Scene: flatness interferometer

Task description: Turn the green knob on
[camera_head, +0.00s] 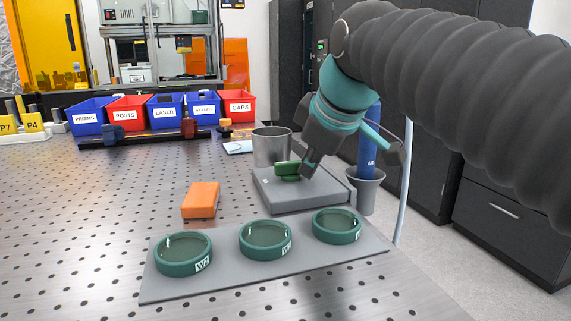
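The green knob (288,169) stands on top of a low grey box (300,192) at the middle of the picture. A lighter green bar runs across the knob's top. My gripper (308,170) comes down from the upper right, with its dark fingertips close against the knob's right side. I cannot tell whether they touch it. The arm's angle hides the gap between the fingers, so I cannot see if they are open or shut. Part of the knob's right end is hidden behind the fingers.
Three green-ringed round optics (266,239) sit on a grey mat (160,287) in front of the box. An orange block (201,200) lies to the left. A metal cup (271,148) stands behind the box. A blue can (368,150) stands in a holder (366,192) at right.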

